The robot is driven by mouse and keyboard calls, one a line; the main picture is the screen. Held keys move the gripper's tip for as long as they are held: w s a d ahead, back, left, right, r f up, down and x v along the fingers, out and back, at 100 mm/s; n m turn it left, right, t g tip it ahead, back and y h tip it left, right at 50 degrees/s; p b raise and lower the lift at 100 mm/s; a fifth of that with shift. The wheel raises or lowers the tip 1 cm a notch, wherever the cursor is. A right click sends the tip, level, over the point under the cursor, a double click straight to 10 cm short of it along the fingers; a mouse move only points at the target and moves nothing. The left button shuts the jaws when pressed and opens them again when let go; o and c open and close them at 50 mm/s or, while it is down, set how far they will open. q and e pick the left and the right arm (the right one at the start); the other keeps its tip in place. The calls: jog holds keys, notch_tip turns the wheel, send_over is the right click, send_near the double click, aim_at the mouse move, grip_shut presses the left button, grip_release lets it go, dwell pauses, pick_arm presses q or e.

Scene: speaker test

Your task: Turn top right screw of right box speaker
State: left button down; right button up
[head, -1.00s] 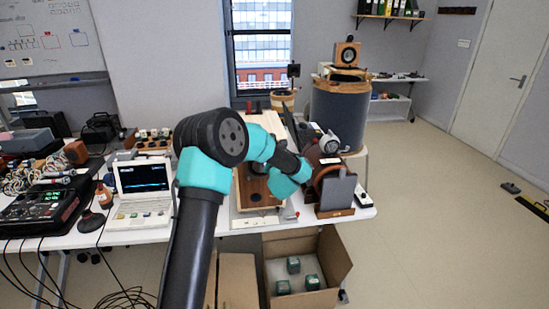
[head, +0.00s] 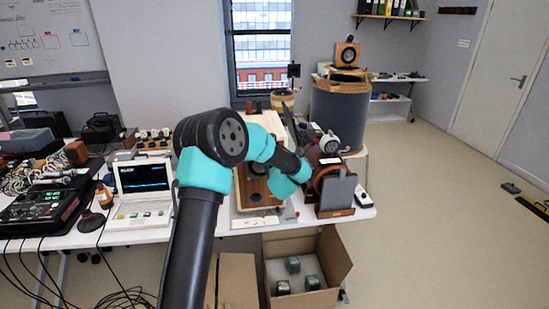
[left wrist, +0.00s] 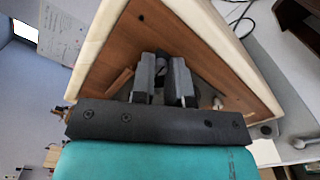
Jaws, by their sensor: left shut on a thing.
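The box speaker (head: 248,205) stands on the table, with a brown wooden front and pale sides; my left arm covers much of it in the head view. In the left wrist view its wooden front (left wrist: 110,50) fills the middle, tilted, with pale edges. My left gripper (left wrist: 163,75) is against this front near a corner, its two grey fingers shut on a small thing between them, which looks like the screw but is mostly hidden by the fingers. A dark dot (left wrist: 141,17) shows nearer the corner. My right gripper is in neither view.
A laptop (head: 143,185) and a black device with a display (head: 40,205) are left of the speaker. An open carton (head: 338,262) with small green items is below the table edge.

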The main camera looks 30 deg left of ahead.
pick_arm(q)
jog(key=shift+m, duration=0.7)
jog(key=c, duration=1.4)
grip_release()
jog(key=s+d+n, duration=0.9)
jog(key=s+d, duration=0.2)
jog(key=s, duration=0.2)
jog(key=shift+s+n, duration=0.25)
jog(key=shift+n, duration=0.05)
